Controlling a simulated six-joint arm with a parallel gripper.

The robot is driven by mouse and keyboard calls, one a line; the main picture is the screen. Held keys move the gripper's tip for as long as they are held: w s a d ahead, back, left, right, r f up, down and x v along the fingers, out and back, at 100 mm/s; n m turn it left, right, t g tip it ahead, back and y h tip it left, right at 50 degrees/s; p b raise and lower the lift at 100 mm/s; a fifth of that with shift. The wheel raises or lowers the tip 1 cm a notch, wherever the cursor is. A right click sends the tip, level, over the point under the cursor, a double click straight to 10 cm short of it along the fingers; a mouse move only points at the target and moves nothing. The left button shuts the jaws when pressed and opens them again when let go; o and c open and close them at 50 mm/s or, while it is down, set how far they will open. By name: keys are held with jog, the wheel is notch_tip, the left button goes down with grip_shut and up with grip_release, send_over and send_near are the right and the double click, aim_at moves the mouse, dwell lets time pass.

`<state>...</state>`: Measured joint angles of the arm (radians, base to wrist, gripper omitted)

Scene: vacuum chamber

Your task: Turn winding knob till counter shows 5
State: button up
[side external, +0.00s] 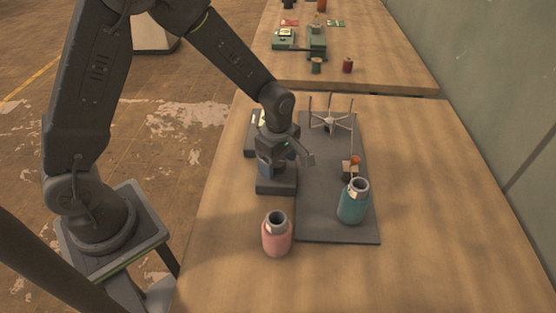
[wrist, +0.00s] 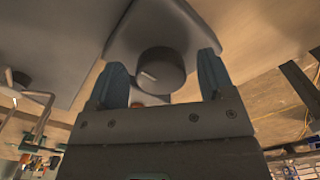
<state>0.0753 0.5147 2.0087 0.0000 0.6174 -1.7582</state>
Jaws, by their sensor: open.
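The winding knob (wrist: 160,73) shows in the wrist view as a dark round knob with a light pointer mark. It lies between the two spread fingers of my gripper (wrist: 163,85), with a gap on both sides. In the side view my gripper (side external: 275,165) is low over a dark grey block on the table, and it hides the knob there. A small box with a light face (side external: 258,117) stands just behind my gripper; I cannot read any counter number on it.
A grey base plate (side external: 325,215) carries a spoked metal holder (side external: 331,122), a small part with an orange ball (side external: 355,160) and a teal bottle (side external: 353,201). A pink bottle (side external: 276,235) stands at the front. The table's right side (side external: 430,200) is clear.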

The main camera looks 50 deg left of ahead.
jog(key=shift+c, duration=0.3)
jog(key=c, duration=0.9)
jog(key=shift+o, duration=0.2)
jog(key=shift+m, duration=0.3)
